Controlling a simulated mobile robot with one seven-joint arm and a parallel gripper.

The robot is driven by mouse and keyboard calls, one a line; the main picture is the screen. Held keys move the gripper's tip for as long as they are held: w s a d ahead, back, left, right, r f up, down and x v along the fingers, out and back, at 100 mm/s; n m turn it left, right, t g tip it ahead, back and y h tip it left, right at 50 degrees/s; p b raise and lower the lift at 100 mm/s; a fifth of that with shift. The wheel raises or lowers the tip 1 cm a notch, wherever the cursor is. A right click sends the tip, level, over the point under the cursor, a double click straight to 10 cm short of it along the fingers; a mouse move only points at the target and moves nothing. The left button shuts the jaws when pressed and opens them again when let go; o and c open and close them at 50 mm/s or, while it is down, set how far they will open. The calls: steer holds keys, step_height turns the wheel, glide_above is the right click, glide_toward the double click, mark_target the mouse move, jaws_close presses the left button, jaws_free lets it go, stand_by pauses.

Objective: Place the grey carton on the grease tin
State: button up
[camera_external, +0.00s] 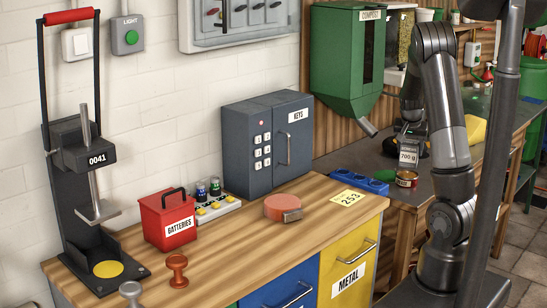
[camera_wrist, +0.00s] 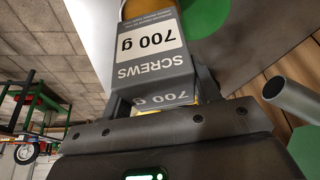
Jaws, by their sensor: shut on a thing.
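The grey carton (camera_external: 408,158), with a white "700 g" label, is between the fingers of my gripper (camera_external: 410,142) over the dark bench at the right. In the wrist view the carton (camera_wrist: 152,50) also reads "SCREWS", and my gripper is shut on it. The grease tin (camera_external: 406,179), small and reddish with a yellowish label, stands on the bench directly below the carton. I cannot tell whether carton and tin touch. In the wrist view an orange-yellow edge, perhaps the tin, shows past the carton; the carton hides the rest.
A green round thing (camera_external: 390,173) lies just left of the tin. A blue tray (camera_external: 360,181) sits nearer, and a yellow thing (camera_external: 476,129) lies behind my arm. The green compost dispenser (camera_external: 346,60) hangs to the left, its grey spout (camera_external: 367,126) close to my gripper.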

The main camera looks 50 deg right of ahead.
mark_target(415, 157)
steer(key=shift+f, duration=1.75)
steer(key=o, duration=1.5)
steer(key=shift+f, duration=0.15)
